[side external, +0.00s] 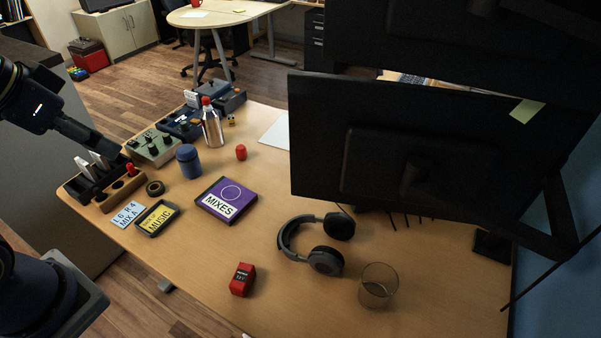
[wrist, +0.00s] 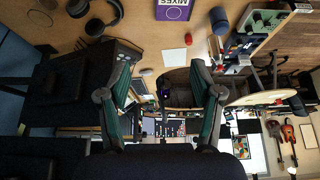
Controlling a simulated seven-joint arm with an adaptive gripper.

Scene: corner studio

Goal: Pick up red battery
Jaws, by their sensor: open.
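Several red things show in the side external view, and I cannot tell for certain which is the battery. A red block with a dark label (side external: 243,280) sits near the desk's front edge. A small red cylinder (side external: 241,152) stands near the silver bottle; it also shows in the wrist view (wrist: 213,46). Another small red cylinder (side external: 131,169) stands in a wooden holder (side external: 122,192) at the left. My gripper (wrist: 162,62) is open and empty in the wrist view, its fingers apart with nothing between them. In the side external view my dark arm reaches in from the left, above the holder.
A purple MIXES case (side external: 226,200), headphones (side external: 318,243), a glass (side external: 378,285), a blue jar (side external: 189,161) and a red-capped silver bottle (side external: 212,128) stand on the desk. Large monitors (side external: 390,140) block the right rear. Desk space left of the red block is clear.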

